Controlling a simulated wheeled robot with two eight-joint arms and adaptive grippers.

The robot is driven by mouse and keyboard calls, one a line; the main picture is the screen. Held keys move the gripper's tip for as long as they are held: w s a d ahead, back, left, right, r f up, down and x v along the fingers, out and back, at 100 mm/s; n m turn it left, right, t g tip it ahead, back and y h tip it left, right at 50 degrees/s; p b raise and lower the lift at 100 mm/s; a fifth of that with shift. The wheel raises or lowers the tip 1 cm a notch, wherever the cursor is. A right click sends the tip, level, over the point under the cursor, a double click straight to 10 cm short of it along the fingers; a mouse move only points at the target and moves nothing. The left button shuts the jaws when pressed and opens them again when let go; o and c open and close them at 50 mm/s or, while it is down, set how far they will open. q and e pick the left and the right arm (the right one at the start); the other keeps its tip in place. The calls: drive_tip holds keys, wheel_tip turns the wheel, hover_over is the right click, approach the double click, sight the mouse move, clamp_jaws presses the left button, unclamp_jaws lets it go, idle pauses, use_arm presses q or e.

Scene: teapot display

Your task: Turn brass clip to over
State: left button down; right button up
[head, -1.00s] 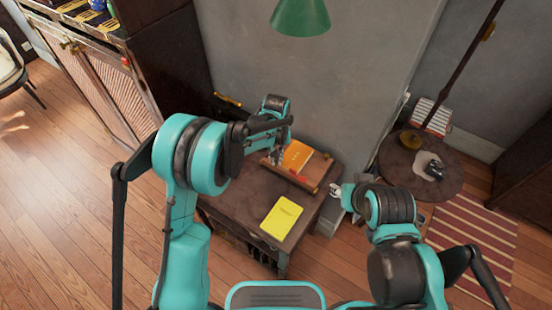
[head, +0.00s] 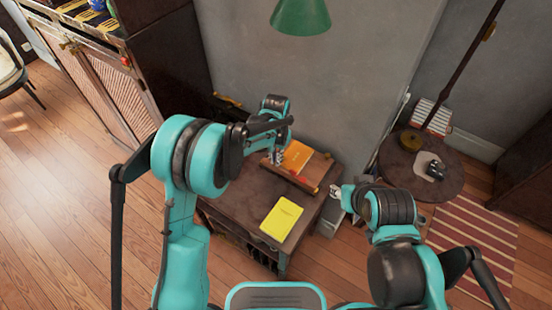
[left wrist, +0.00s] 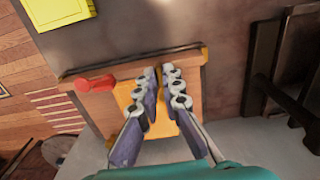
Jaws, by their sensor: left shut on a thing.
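My left gripper (head: 277,157) is at the left end of a wooden tray on the dark table. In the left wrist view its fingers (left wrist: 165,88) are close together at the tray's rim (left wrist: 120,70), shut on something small. I cannot make out a brass clip; what is between the fingers is mostly hidden by them. An orange book (head: 297,156) lies in the tray beside the gripper. My right gripper (head: 337,191) is near the table's right edge, apart from the tray, too small to tell if open.
A red object (left wrist: 95,83) is at the tray's rim. A yellow book (head: 282,218) lies on the table (head: 238,212) in front. A green lamp shade (head: 301,17) hangs above. A round side table (head: 395,165) stands at right. The table's front left is clear.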

idle(0.3)
use_arm(q)
drive_tip(key=c, duration=1.7)
unclamp_jaws()
wheel_tip(320, 180, up, 12)
